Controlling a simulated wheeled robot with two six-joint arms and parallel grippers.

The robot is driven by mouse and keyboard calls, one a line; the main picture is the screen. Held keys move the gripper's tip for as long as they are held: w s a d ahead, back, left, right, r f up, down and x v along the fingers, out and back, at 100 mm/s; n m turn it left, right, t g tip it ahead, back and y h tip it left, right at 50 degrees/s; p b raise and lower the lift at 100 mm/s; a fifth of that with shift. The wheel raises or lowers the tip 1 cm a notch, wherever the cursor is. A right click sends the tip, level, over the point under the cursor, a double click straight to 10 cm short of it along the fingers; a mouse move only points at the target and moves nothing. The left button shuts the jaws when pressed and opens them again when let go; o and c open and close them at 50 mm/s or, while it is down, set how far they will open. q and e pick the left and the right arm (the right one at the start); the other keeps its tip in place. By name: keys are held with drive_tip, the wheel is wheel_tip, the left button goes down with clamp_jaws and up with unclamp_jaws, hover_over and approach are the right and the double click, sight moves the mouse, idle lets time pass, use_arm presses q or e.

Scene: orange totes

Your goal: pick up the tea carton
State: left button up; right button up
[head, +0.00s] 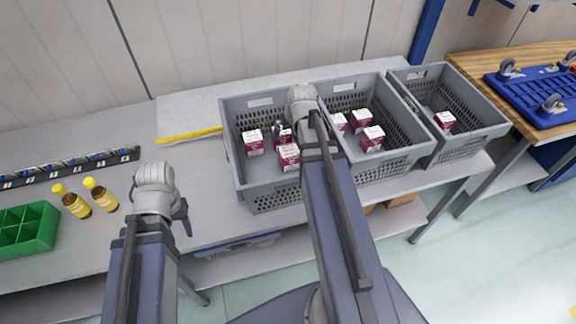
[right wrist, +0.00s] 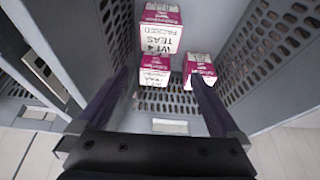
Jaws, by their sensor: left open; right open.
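Several white and magenta tea cartons stand in grey crates. In the head view, one carton (head: 253,142) and another (head: 289,157) are in the left crate (head: 275,196), with a third partly hidden behind my right wrist. My right gripper (right wrist: 160,82) is open inside a crate. In the right wrist view, a large carton marked TEAS (right wrist: 160,28) stands ahead, with smaller-looking cartons (right wrist: 153,70) (right wrist: 200,70) close to the fingers; nothing is clearly gripped. My left gripper (head: 183,218) is open and empty at the table's front edge.
The middle crate (head: 400,165) holds several cartons and the right crate (head: 470,143) holds one carton (head: 444,121). Yellow-capped bottles (head: 75,203) and a green divided box (head: 28,230) stand at left. Perforated crate walls hem in my right gripper.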

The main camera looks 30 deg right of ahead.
sight(288, 150)
wheel_tip(288, 150, down, 6)
drive_tip(key=b, duration=0.4)
drive_tip(key=shift+f+b, duration=0.25)
drive_tip(key=shift+b, duration=0.05)
use_arm(q)
wheel_tip(288, 150, down, 7)
drive_tip(key=shift+r, duration=0.2)
use_arm(e)
drive_tip(key=shift+w, duration=0.1)
use_arm(q)
drive_tip(key=shift+w, duration=0.1)
drive_tip(key=shift+f+b, duration=1.2)
use_arm(e)
drive_tip(key=shift+x, duration=1.35)
use_arm(q)
drive_tip(key=shift+f, duration=0.1)
use_arm(e)
drive_tip(key=shift+f, duration=0.1)
drive_tip(key=b+x, duration=0.5)
drive_tip(key=shift+s+d+f, duration=0.15)
drive_tip(key=shift+s, duration=0.15)
use_arm(q)
wheel_tip(288, 150, down, 5)
drive_tip(key=shift+r, duration=0.15)
use_arm(e)
drive_tip(key=c, duration=1.3)
